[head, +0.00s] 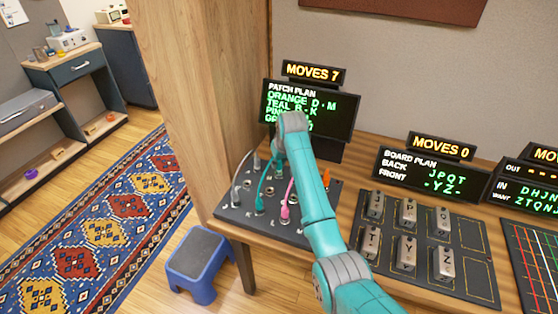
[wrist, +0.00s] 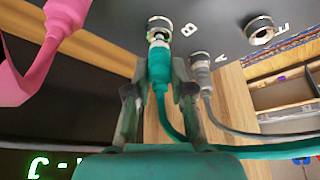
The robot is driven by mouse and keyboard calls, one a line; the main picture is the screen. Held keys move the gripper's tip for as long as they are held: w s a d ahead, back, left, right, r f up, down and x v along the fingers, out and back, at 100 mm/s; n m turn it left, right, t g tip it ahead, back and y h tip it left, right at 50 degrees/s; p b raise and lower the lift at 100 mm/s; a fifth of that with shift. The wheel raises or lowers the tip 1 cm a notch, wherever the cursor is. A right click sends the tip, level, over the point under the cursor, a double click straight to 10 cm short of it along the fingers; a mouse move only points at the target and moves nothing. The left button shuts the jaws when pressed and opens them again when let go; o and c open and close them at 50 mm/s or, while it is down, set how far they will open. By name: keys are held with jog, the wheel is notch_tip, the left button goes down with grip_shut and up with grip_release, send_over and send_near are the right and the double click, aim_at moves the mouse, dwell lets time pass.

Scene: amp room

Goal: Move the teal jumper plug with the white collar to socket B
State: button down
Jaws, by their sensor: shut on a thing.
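The teal jumper plug (wrist: 159,68) is between the two fingers of my gripper (wrist: 158,92) in the wrist view. My gripper is shut on it. Its tip points at socket B (wrist: 160,25), and a pale band shows between the teal body and the socket. I cannot tell whether the tip is seated. The teal cable (wrist: 230,146) runs off to the right. In the head view my gripper hangs over the patch board (head: 232,216), mostly hidden by my arm. Another teal plug (head: 259,203) stands in the front row.
A grey plug (wrist: 203,75) is in socket A, next to B. Socket E (wrist: 260,31) is empty. A pink plug (wrist: 62,20) is close by at upper left. The patch plan screen (head: 310,110) stands behind the board, and a wooden panel (head: 205,100) rises at its left.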

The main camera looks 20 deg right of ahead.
jog(key=shift+f, duration=0.65)
jog(key=c, duration=0.9)
grip_release()
jog(key=shift+c, duration=0.2)
jog(key=v, duration=1.2)
